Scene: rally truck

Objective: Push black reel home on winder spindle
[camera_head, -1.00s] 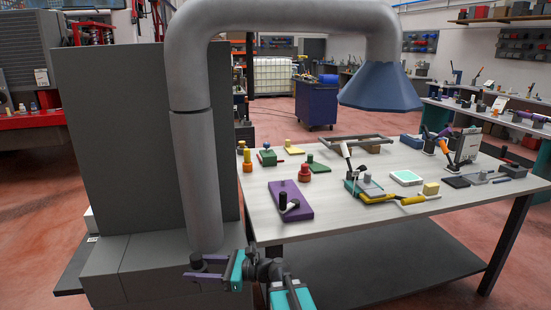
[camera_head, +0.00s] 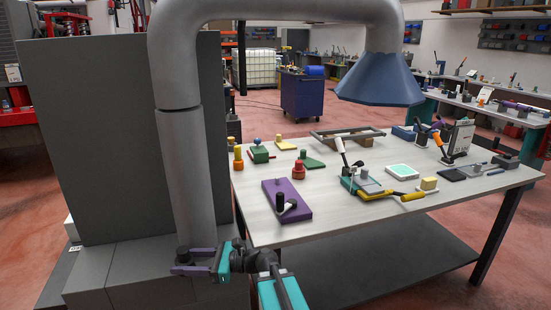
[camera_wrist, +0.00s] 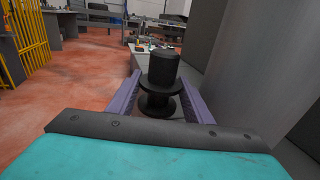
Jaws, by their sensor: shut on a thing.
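My gripper (camera_head: 184,261) has purple fingers and is shut on the black reel (camera_head: 183,254), low in front of the grey cabinet in the head view. In the wrist view the reel (camera_wrist: 163,70) stands upright between the fingers, with a wide flange below its rounded top. Whether the post is the spindle I cannot tell.
The tall grey cabinet (camera_head: 125,130) and a thick grey duct (camera_head: 185,180) stand close to my gripper. The duct's blue hood (camera_head: 380,80) hangs over the table (camera_head: 340,215). A red stacked part (camera_head: 298,170) and a yellow-handled clamp (camera_head: 400,196) are on the table.

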